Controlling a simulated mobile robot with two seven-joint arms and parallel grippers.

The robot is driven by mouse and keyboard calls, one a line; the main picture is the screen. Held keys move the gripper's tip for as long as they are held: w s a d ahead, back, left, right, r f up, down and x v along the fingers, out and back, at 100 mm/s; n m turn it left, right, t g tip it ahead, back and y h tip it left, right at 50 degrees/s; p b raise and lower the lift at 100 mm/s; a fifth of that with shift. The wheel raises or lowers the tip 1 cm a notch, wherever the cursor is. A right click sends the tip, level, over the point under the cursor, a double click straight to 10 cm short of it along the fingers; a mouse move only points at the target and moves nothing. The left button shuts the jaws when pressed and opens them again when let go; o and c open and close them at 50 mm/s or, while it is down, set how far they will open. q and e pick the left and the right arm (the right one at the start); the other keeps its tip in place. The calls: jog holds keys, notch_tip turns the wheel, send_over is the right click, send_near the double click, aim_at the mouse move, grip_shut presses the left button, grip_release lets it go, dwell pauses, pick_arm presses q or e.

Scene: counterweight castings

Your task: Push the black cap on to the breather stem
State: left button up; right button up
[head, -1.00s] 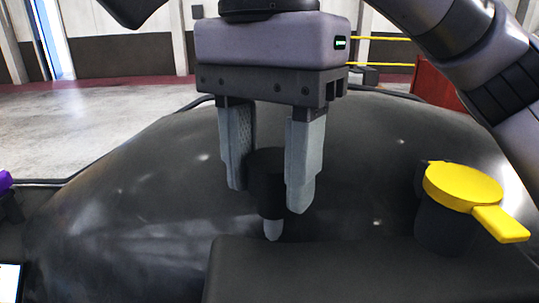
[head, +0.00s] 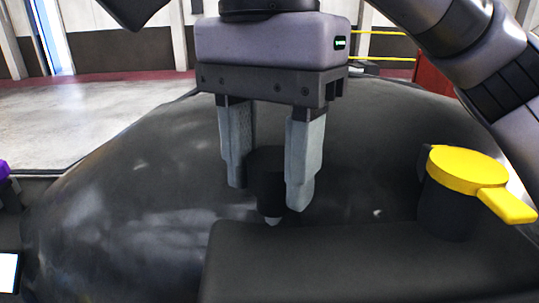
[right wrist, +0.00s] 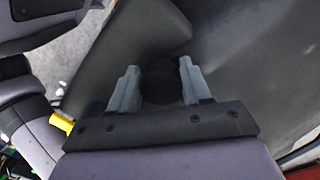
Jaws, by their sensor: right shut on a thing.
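The black cap (head: 267,176) is a dark cylinder in my right gripper (head: 271,195). The grey fingers are shut on its two sides and hold it upright. It also shows dark between the fingers in the right wrist view (right wrist: 161,82). A short pale piece, seemingly the breather stem (head: 272,221), shows directly under the cap. Its upper part is hidden by the cap, and I cannot tell how deep it goes in. The stem's foot is hidden behind the dark block's edge. My left gripper is not in view.
A large dark rounded casting (head: 110,220) fills the middle. A dark flat block (head: 330,265) lies in front. A dark cylinder with a yellow lid and tab (head: 465,172) stands at the right. A purple thing (head: 4,170) is at the left edge.

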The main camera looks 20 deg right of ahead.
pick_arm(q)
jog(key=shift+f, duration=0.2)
pick_arm(e)
jog(key=shift+f, duration=0.35)
jog(key=o, duration=1.1)
